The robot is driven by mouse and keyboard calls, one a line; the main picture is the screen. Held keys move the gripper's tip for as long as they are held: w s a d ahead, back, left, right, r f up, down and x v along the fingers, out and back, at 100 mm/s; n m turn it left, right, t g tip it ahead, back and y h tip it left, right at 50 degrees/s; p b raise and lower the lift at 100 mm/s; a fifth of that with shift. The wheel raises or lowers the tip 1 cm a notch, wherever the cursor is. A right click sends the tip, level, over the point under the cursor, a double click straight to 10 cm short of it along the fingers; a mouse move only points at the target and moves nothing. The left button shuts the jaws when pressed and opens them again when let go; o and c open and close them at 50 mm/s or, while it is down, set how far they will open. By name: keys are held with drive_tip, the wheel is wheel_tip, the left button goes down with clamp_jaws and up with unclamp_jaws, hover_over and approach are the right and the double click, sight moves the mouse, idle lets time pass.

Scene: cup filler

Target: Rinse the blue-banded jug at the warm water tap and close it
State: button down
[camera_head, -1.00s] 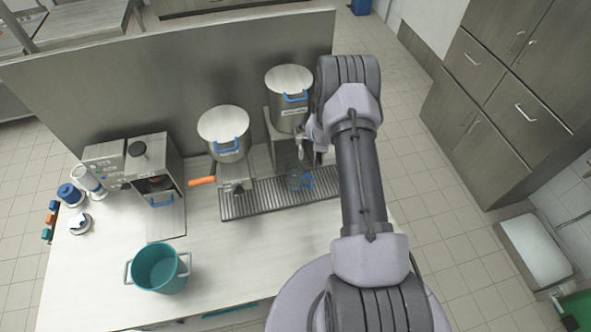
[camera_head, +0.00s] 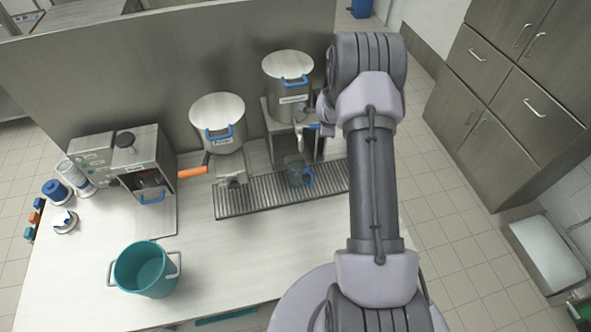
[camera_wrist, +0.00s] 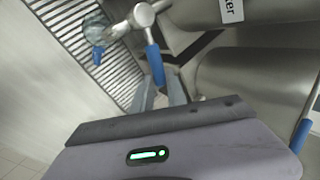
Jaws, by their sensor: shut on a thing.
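In the head view my arm hides most of the gripper. I cannot tell whether water runs or how full the jug is.
The left urn (camera_head: 218,122) has a tap with an orange handle (camera_head: 192,172). A teal pot (camera_head: 146,270) stands at the counter's front left. A machine (camera_head: 138,160) stands at the left. The counter's front middle is clear.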

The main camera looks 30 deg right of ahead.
drive_tip(key=shift+w+d+f+n+y+b, duration=0.4)
drive_tip(key=shift+n+b, duration=0.3)
drive_tip(key=shift+b, duration=5.1)
drive_tip(key=shift+w+r+b, duration=0.1)
drive_tip(key=shift+r+b, duration=0.1)
drive_tip(key=shift+b, duration=0.75)
drive_tip(key=shift+r, duration=0.2)
drive_tip(key=shift+w+d+f+n+b, duration=0.15)
drive_tip(key=shift+w+f+n+b, duration=0.25)
drive_tip(key=shift+b, duration=0.8)
drive_tip(key=shift+d+r+n+t+y+b, duration=0.1)
drive_tip(key=shift+r+n+t+y+b, duration=0.2)
drive_tip(key=shift+n+b, duration=0.35)
drive_tip(key=shift+w+r, duration=0.1)
drive_tip(key=shift+r, duration=0.05)
drive_tip(key=shift+w+d+n+y+b, duration=0.1)
drive_tip(key=shift+w+n+y+b, duration=0.05)
drive_tip(key=shift+n+y+b, duration=0.15)
